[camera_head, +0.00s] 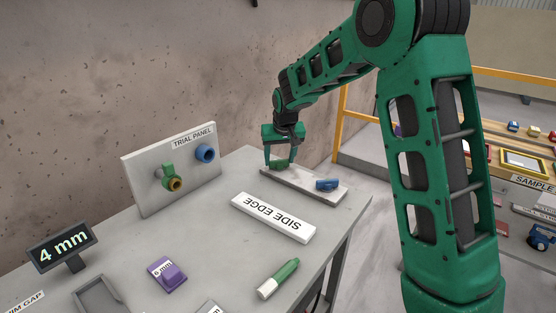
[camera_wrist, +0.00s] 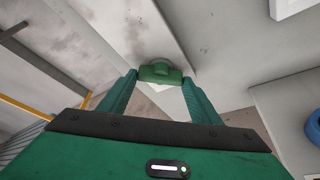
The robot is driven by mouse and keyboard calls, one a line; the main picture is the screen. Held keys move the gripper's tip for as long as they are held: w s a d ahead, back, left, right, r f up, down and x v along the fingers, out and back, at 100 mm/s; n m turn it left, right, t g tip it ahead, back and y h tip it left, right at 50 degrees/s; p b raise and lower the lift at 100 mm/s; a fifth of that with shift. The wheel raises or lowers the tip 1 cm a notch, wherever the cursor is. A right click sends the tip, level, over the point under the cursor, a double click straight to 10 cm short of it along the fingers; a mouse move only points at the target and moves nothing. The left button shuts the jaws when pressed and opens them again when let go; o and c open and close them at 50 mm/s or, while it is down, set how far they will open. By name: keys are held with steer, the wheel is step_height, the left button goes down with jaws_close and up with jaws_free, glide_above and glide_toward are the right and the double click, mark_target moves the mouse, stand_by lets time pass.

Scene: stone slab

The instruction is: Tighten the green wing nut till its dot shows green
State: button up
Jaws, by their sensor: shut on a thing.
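The green wing nut (camera_head: 279,164) is at the far end of the narrow grey slab (camera_head: 300,188). In the wrist view the wing nut (camera_wrist: 160,73) sits between the fingertips, its rounded middle and side wings showing. My gripper (camera_head: 280,160) comes from above and is shut on it, with one finger at either side; it also shows in the wrist view (camera_wrist: 160,82). A blue wing nut (camera_head: 327,184) is on the near part of the slab, apart from my gripper. I cannot make out a dot on the green wing nut in either view.
A trial panel (camera_head: 145,165) with green, brass and blue fittings stands at the left. The wall rises close behind.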

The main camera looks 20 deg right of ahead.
steer(key=shift+m, duration=0.3)
steer(key=o, duration=1.1)
steer(key=v, duration=1)
steer(key=shift+s+a+r, duration=0.1)
steer(key=shift+s+r, duration=0.05)
steer(key=shift+r, duration=0.15)
